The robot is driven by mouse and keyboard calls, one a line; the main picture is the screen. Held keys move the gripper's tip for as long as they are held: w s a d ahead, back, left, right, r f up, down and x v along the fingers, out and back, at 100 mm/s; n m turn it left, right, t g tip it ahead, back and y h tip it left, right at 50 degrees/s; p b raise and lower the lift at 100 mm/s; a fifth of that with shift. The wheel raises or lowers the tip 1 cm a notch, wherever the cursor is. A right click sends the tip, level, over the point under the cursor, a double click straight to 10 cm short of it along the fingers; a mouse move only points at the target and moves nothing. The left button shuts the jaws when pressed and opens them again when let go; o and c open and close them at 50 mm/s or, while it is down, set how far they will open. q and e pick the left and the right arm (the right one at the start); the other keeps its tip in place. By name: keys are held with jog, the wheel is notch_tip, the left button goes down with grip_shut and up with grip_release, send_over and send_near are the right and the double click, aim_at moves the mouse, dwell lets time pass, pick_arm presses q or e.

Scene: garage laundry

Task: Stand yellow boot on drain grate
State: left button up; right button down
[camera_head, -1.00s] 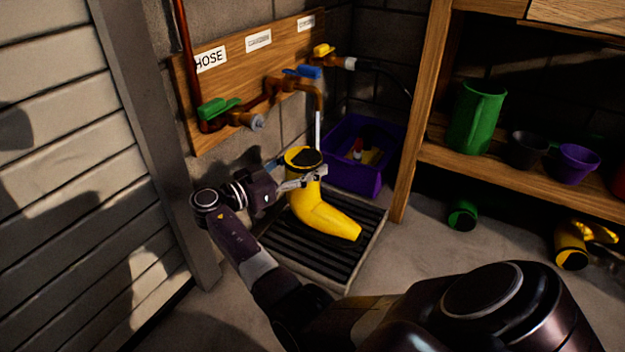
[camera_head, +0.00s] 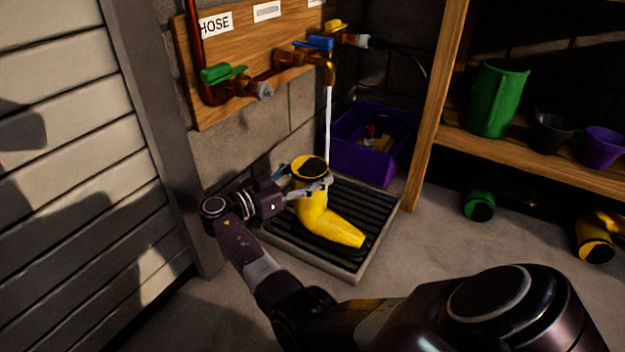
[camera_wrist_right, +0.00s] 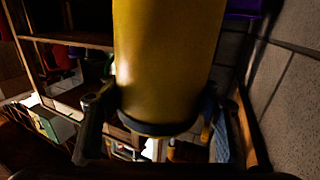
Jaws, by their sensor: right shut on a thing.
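The yellow boot (camera_head: 318,218) is roughly upright over the drain grate (camera_head: 384,214), its dark opening up and its toe towards the lower right. The ribbed dark grate sits in a pale frame on the floor. The sole is at or very near the bars; I cannot tell if it touches. My right gripper (camera_head: 308,188) is shut on the boot's shaft just below the rim. In the right wrist view the yellow shaft (camera_wrist_right: 165,60) fills the middle, with my right gripper's fingers (camera_wrist_right: 160,128) on both sides. My left gripper is not in view.
A thin white stream (camera_head: 328,125) falls from the blue-handled tap (camera_head: 320,43) behind the boot. A purple crate (camera_head: 362,160) stands behind the grate. A wooden shelf post (camera_head: 432,120) rises at the right. Another yellow boot (camera_head: 597,240) lies at far right.

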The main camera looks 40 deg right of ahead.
jog(key=c, duration=0.7)
grip_release()
jog(key=shift+o, duration=0.2)
jog(key=shift+a, duration=0.25)
jog(key=a+p, duration=0.1)
jog(key=a, duration=0.2)
jog(key=w+a+p, duration=0.1)
jog(key=a, duration=0.3)
jog(key=a+p, duration=0.1)
jog(key=a, duration=0.2)
jog(key=shift+w+a, duration=0.15)
jog(key=shift+a, duration=0.6)
